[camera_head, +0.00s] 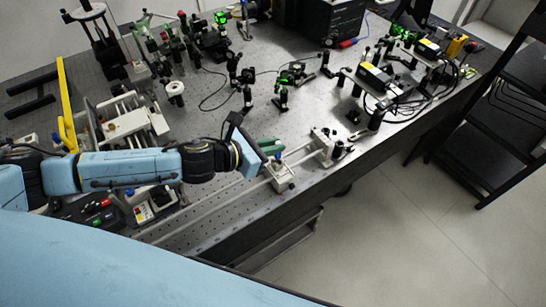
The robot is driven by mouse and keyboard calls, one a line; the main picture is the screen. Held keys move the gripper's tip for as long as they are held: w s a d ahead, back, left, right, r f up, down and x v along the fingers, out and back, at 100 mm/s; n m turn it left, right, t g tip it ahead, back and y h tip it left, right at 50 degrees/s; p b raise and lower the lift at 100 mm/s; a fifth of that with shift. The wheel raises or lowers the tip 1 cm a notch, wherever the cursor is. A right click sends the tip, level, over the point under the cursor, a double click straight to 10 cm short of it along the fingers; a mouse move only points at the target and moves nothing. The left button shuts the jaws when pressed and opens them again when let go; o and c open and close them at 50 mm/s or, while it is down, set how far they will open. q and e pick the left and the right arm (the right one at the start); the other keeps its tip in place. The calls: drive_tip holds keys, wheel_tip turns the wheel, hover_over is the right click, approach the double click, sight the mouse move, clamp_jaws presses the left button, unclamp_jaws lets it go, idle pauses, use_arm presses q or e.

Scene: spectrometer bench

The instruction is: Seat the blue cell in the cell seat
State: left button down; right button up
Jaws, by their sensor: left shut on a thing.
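My left arm comes in from the left, and my left gripper (271,148), with green fingers, hangs over the front part of the bench. It is shut on a small dark bluish thing, the blue cell (278,157), which shows only in part below the fingers. Just below it in the picture stands a pale block on rails (282,178), which looks like the cell seat; its top is partly hidden. I cannot tell whether the cell touches it. My right gripper is not in view.
The rails run right to a pale end mount (325,143). Optical mounts (285,85) and cables stand behind on the perforated bench (225,110). A white framed device (130,122) and a yellow bar (66,105) stand left. The bench's front edge is close by.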

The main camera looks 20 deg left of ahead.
sight(276, 157)
use_arm(q)
wheel_tip(276, 157, down, 4)
drive_tip(key=shift+f+b, duration=0.2)
drive_tip(key=shift+b, duration=0.1)
drive_tip(key=shift+r, duration=0.1)
drive_tip(key=shift+f, duration=0.25)
drive_tip(key=c, duration=1.5)
unclamp_jaws()
drive_tip(key=shift+r, duration=0.1)
